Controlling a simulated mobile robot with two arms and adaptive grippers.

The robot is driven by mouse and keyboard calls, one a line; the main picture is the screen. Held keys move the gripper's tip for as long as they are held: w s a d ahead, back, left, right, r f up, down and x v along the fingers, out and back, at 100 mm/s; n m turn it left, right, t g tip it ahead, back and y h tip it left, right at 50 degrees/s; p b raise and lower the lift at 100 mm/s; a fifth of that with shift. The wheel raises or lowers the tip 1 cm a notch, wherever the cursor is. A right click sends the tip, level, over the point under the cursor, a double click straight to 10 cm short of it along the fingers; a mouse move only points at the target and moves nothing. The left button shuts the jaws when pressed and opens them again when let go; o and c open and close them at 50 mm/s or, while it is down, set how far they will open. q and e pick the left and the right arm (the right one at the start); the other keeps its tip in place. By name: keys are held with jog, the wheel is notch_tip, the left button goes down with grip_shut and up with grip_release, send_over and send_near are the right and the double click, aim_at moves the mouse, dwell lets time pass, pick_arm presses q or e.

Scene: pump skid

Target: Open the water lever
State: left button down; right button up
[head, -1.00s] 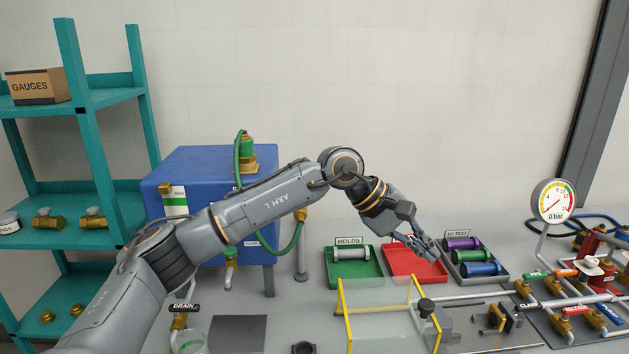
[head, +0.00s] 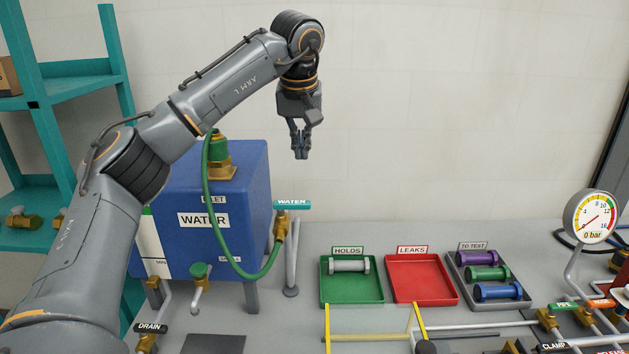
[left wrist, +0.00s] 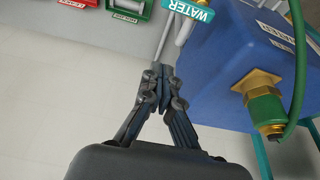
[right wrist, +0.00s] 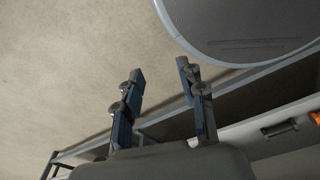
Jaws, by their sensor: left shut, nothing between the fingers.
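The water lever (head: 292,205) is a teal handle marked WATER, on top of a brass valve (head: 281,228) on a grey post right of the blue water tank (head: 240,190). It lies crosswise in the head view. It also shows in the left wrist view (left wrist: 190,9), beyond the fingertips. My left gripper (head: 301,157) points down, shut and empty, above the lever and apart from it; its fingertips meet in the left wrist view (left wrist: 160,72). My right gripper (right wrist: 157,72) shows only in the right wrist view, fingers apart with nothing between them.
A green hose (head: 240,268) loops from the tank top to the valve. A green HOLDS tray (head: 351,293), a red LEAKS tray (head: 422,280) and a grey TO TEST tray (head: 515,303) stand to the right. A clear guard with yellow edges (head: 328,330) is in front. The gauge (head: 591,217) reads 0 bar.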

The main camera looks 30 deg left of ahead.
aim_at(292, 208)
jog(key=s, duration=0.6)
pick_arm(q)
notch_tip(292, 208, down, 9)
jog(key=s+p, duration=0.2)
jog(key=p, duration=0.2)
jog(key=shift+d+r, duration=0.15)
pick_arm(e)
jog(key=r, duration=0.1)
jog(key=w+r, duration=0.2)
jog(key=r, duration=0.1)
jog(key=shift+w+f, duration=0.1)
jog(key=shift+w, duration=0.15)
